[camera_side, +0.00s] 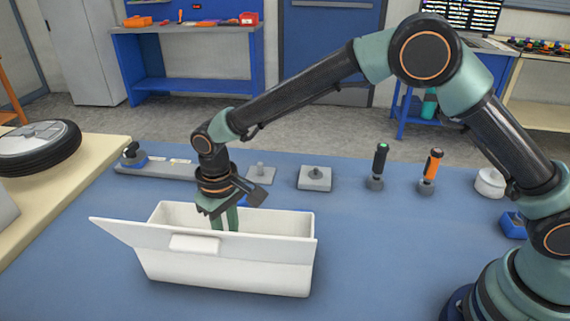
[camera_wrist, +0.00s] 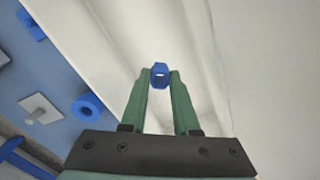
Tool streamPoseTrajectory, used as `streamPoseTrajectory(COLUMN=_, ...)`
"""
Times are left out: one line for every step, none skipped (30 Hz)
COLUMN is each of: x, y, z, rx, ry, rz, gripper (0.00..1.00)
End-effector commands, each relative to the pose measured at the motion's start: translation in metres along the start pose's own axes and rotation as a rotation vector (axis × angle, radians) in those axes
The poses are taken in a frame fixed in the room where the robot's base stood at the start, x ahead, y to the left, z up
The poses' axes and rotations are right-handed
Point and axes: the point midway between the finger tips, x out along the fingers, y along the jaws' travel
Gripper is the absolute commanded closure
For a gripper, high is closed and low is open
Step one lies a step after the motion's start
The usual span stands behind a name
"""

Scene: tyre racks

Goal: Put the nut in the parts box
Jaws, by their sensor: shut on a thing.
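My gripper (camera_side: 226,219) reaches down into the open white parts box (camera_side: 225,272) in the side view, its fingertips hidden behind the front wall. In the wrist view, the green fingers of my gripper (camera_wrist: 160,77) are shut on the blue nut (camera_wrist: 160,70), a small ring-like piece with a hole. The pale inside of the box (camera_wrist: 215,50) lies below and around it. The nut is hidden in the side view. I cannot tell whether the nut touches the box floor.
Behind the box are a grey block with a knob (camera_side: 315,179), a black-handled tool (camera_side: 379,165) and an orange-handled tool (camera_side: 431,170). A wheel (camera_side: 38,148) lies on the cream table at left.

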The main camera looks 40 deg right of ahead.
Motion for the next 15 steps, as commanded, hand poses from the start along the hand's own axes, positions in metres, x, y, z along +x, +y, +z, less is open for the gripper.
streamPoseTrajectory(x=0.002, y=0.000, z=0.000, rx=0.000, ry=-0.001, rz=0.000, gripper=1.00)
streamPoseTrajectory(x=0.004, y=0.000, z=0.000, rx=0.000, ry=-0.001, rz=0.000, gripper=1.00)
streamPoseTrajectory(x=0.007, y=0.000, z=0.001, rx=0.000, ry=-0.002, rz=0.001, gripper=1.00)
streamPoseTrajectory(x=0.010, y=0.000, z=0.001, rx=0.000, ry=-0.003, rz=0.001, gripper=1.00)
streamPoseTrajectory(x=0.014, y=0.000, z=0.001, rx=0.000, ry=-0.003, rz=0.001, gripper=1.00)
streamPoseTrajectory(x=0.020, y=0.000, z=0.001, rx=0.000, ry=-0.004, rz=0.001, gripper=1.00)
streamPoseTrajectory(x=0.025, y=0.000, z=0.001, rx=0.000, ry=-0.004, rz=0.001, gripper=1.00)
streamPoseTrajectory(x=0.030, y=0.000, z=0.001, rx=0.000, ry=-0.004, rz=0.001, gripper=1.00)
streamPoseTrajectory(x=0.035, y=0.000, z=0.001, rx=0.000, ry=-0.004, rz=0.001, gripper=1.00)
streamPoseTrajectory(x=0.039, y=0.000, z=0.001, rx=0.000, ry=-0.004, rz=0.001, gripper=1.00)
streamPoseTrajectory(x=0.042, y=0.000, z=0.001, rx=0.000, ry=-0.003, rz=0.001, gripper=1.00)
streamPoseTrajectory(x=0.044, y=0.000, z=0.001, rx=0.000, ry=-0.001, rz=0.000, gripper=1.00)
streamPoseTrajectory(x=0.044, y=0.000, z=0.000, rx=0.000, ry=0.000, rz=0.000, gripper=1.00)
streamPoseTrajectory(x=0.044, y=0.000, z=0.000, rx=0.000, ry=0.000, rz=0.000, gripper=1.00)
streamPoseTrajectory(x=0.044, y=0.000, z=0.000, rx=0.000, ry=0.001, rz=0.000, gripper=1.00)
